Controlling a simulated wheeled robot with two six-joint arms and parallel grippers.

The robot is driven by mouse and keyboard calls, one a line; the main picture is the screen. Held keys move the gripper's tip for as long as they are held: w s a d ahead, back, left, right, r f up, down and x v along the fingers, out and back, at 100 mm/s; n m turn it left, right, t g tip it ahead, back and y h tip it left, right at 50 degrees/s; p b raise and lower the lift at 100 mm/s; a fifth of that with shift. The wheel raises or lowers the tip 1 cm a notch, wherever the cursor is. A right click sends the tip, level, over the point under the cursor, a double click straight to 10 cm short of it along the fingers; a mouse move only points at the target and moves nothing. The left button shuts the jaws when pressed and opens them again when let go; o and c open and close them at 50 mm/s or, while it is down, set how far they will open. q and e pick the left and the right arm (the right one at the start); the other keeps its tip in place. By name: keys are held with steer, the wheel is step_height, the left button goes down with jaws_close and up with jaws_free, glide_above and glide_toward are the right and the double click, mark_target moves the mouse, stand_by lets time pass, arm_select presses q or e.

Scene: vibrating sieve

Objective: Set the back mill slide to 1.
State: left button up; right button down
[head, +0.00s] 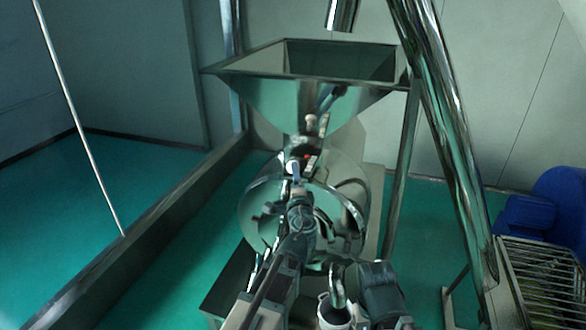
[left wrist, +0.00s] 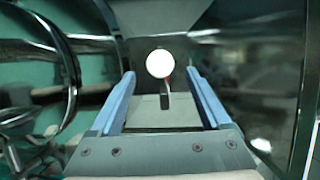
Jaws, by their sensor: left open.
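The mill (head: 350,185) is a shiny metal drum housing under a square hopper. A pale round knob (head: 292,167) shows at its top, beside a small red mark (head: 310,160); another small knob (head: 311,120) sits farther back, under the hopper. My left gripper (head: 296,178) reaches up to the nearer knob from the front. In the left wrist view, a white round knob (left wrist: 159,64) on a thin stem stands ahead, between the lines of the two blue fingers (left wrist: 160,95). The fingers are open and apart from it. I cannot tell the slide's setting. My right gripper is not visible.
The metal hopper (head: 285,95) hangs above the mill. A thick shiny pipe (head: 440,110) slants down at the right. A blue motor (head: 545,210) and a slatted grate (head: 545,275) stand at the far right. Green floor (head: 140,180) is free at the left.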

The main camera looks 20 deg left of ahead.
mark_target(299, 157)
arm_select(q)
steer(key=x, duration=0.6)
steer(key=shift+w+a, duration=0.1)
steer(key=shift+w, duration=0.05)
steer(key=shift+c, duration=0.3)
jaws_close()
